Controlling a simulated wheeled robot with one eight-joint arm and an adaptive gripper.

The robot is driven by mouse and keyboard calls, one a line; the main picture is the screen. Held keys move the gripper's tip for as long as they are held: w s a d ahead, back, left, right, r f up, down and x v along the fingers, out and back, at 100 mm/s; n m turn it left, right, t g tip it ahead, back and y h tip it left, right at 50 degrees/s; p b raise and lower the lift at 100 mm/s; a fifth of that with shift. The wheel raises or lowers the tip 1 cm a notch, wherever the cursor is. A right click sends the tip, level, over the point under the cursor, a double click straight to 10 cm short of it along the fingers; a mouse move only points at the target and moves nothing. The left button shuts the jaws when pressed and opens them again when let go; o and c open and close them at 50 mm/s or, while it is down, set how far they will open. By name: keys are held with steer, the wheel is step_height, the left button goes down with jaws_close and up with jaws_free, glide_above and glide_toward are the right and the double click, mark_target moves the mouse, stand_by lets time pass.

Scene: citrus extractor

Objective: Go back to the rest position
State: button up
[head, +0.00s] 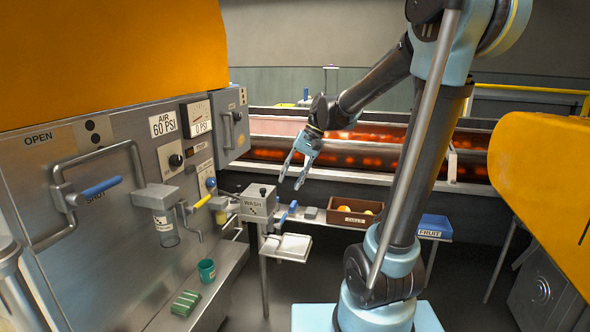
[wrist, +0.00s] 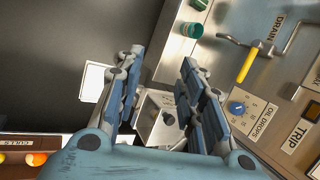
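My gripper (head: 291,181) is raised in front of the conveyor in the head view, with its fingers pointing down and to the left. In the wrist view its two fingers (wrist: 160,80) stand apart with nothing between them. Below and between the fingers is the grey WASH box (wrist: 152,118), which also shows in the head view (head: 256,204). The gripper is above and apart from it. My arm reaches from its base on the right up and over to the left.
The machine panel (head: 60,200) with handles stands at left. A green cup (head: 207,271) and a green block (head: 186,303) sit on its ledge. An orange cover (head: 545,190) bounds the right.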

steer(key=s+d+f+t+h, duration=0.2)
steer(key=s+d+f, duration=0.4)
steer(key=s+d, duration=0.3)
steer(key=s+d+f+n+t+h, duration=0.1)
steer(key=s+d+f+t+h, duration=0.1)
steer(key=s+d+f, duration=0.4)
steer(key=s+d+h, duration=0.1)
steer(key=s+d, duration=0.1)
steer(key=d, duration=0.2)
steer(key=shift+s+d+f, duration=0.35)
steer(key=shift+f, duration=0.05)
